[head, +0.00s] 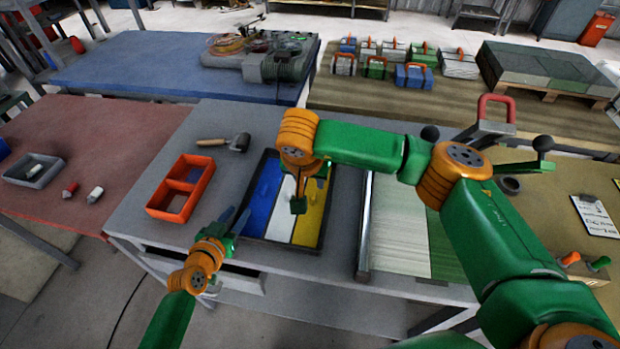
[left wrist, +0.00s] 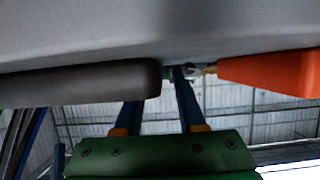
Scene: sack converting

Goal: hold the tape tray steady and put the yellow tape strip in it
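The black tape tray (head: 249,238) lies on the grey table. Blue (head: 265,195), white (head: 283,215) and yellow (head: 312,220) strips show side by side within its rim, the yellow at the right. I cannot tell whether the yellow strip lies flat on the tray floor. My left gripper (head: 235,216) is at the tray's left edge, its fingers apart. In the left wrist view its fingers (left wrist: 160,100) stand apart at the end of a dark wall, which hides one fingertip. My right gripper (head: 298,205) points down over the white and yellow strips; its fingertips are unclear.
An orange two-part bin (head: 155,208) and a hammer (head: 225,142) lie left of the tray. A metal bar (head: 364,235) and green-white sheeting (head: 400,225) lie to its right. My right arm crosses above them. Grey table top is clear around the bin.

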